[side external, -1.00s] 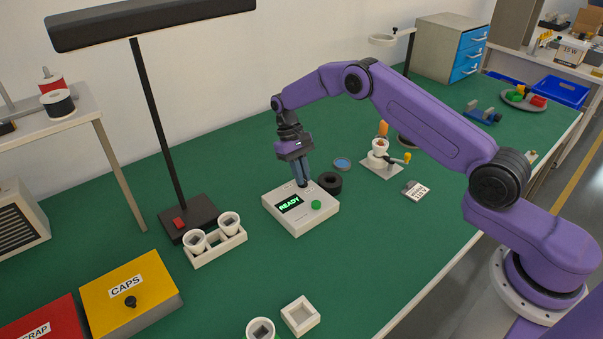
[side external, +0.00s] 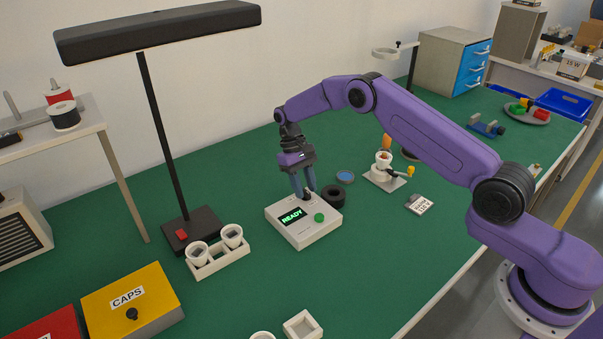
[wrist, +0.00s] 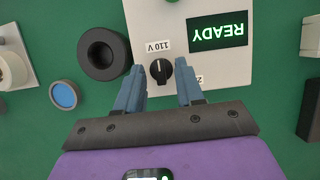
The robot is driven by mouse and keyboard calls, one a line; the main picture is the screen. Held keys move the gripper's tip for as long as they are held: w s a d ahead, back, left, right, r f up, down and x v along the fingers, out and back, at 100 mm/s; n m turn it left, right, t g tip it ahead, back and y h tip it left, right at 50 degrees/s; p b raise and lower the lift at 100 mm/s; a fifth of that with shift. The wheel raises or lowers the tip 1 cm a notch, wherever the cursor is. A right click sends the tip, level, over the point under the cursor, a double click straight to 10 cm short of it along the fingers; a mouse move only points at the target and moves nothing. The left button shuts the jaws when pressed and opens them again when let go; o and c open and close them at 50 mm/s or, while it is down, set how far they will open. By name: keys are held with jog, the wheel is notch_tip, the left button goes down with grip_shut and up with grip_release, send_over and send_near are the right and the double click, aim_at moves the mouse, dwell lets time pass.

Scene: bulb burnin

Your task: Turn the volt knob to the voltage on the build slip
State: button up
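The volt knob (wrist: 159,71) is a small black dial with a white mark, on the white tester box (side external: 325,226). In the wrist view its mark points up toward the "110 V" label; another label at its lower right is mostly hidden by a finger. My gripper (wrist: 161,74) is open, its blue fingers on either side of the knob, not visibly pressing it. In the side view my gripper (side external: 304,194) is low over the box's back part. The build slip (side external: 419,204) is a small white and grey card on the green bench; its print is too small to read surely.
The box has a green READY display (side external: 293,216) and a green button (side external: 319,218). A black ring (side external: 333,197) stands close behind it.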

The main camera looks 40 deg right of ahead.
jog(key=v, duration=1.1)
jog(key=shift+r, duration=0.3)
jog(key=shift+r, duration=0.1)
jog(key=s+a+r+n+t, duration=0.2)
jog(key=s+a+r+n, duration=0.1)
jog(key=s+a+r, duration=0.45)
jog(key=s+a+r+n+t+h, duration=0.1)
jog(key=s+a+r+n, duration=0.1)
jog(key=s, duration=0.4)
jog(key=s+a+r+n, duration=0.2)
jog(key=s+r, duration=0.1)
jog(key=s, duration=0.2)
jog(key=s+d+f+n, duration=0.1)
jog(key=s+d, duration=0.3)
jog(key=s, duration=0.5)
jog(key=s+d+f+n+t+y, duration=0.1)
jog(key=s+d, duration=0.3)
jog(key=s, duration=0.4)
jog(key=s+d+f+n, duration=0.2)
jog(key=s+d+n, duration=0.1)
jog(key=s, duration=0.6)
jog(key=shift+s+d+t, duration=0.35)
jog(key=shift+d+t, duration=0.05)
jog(key=shift+d, duration=0.3)
